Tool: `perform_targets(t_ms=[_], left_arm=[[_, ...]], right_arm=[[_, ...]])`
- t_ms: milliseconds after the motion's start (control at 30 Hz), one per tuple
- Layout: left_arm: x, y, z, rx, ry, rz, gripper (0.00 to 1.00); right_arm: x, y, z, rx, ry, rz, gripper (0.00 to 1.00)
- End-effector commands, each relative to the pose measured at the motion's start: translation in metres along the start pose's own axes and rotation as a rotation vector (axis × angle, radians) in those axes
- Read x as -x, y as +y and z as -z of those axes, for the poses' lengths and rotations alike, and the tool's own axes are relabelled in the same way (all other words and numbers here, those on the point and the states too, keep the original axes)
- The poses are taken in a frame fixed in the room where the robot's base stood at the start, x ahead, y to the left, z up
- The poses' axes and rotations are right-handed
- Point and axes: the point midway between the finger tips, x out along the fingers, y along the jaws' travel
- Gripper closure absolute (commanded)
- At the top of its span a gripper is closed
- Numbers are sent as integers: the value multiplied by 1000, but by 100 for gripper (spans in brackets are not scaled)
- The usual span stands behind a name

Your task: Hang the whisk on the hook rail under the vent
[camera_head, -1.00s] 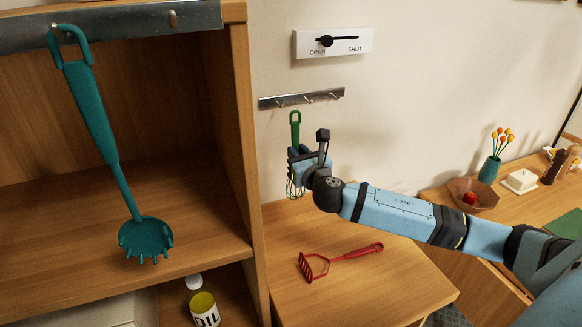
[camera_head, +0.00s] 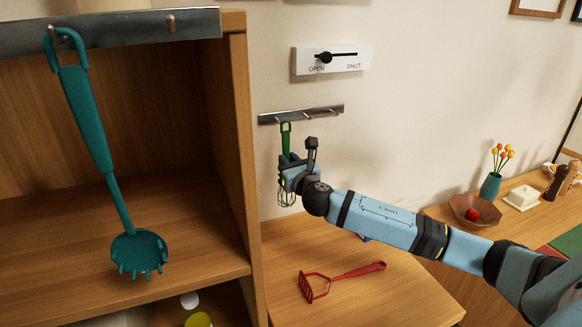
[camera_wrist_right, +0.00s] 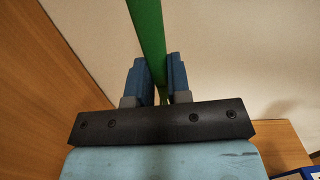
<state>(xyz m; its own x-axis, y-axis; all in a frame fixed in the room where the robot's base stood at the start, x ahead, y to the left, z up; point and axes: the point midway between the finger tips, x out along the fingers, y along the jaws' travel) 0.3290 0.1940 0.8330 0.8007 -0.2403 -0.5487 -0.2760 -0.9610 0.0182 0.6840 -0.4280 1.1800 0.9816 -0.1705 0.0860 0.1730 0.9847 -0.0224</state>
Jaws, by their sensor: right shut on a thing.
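The whisk has a green handle (camera_head: 286,140) with a loop at its top and a wire head (camera_head: 287,193) hanging below. My right gripper (camera_head: 292,164) is shut on the handle and holds the whisk upright. The right wrist view shows the green handle (camera_wrist_right: 147,38) between the two fingers (camera_wrist_right: 155,82). The metal hook rail (camera_head: 318,112) is on the wall below the OPEN/SHUT vent slider plate (camera_head: 345,63). The whisk's loop is just below the rail's left end, by the leftmost hook. I cannot tell whether the loop is on that hook. My left gripper is out of view.
A wooden shelf unit (camera_head: 237,150) stands close left of the whisk. A teal spaghetti server (camera_head: 88,120) hangs from another rail (camera_head: 120,30) there. A red masher (camera_head: 340,277) lies on the wooden counter (camera_head: 390,300) below. The wall right of the rail is clear.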

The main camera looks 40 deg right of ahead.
Motion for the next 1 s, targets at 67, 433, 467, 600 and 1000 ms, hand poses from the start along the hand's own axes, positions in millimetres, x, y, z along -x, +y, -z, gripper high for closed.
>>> perform_targets(t_ms=[67, 433, 467, 600, 1000], left_arm=[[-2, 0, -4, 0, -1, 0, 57], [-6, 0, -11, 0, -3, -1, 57], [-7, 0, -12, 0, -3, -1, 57], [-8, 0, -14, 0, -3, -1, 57], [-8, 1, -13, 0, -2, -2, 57]], right_arm=[[-5, 0, 2, 1, -1, 1, 100], [-27, -2, 4, -1, -1, 1, 100], [-29, -2, 5, 0, -1, 1, 100], [-37, -2, 5, 0, -1, 0, 100], [-49, -3, 16, 0, 0, -1, 100]])
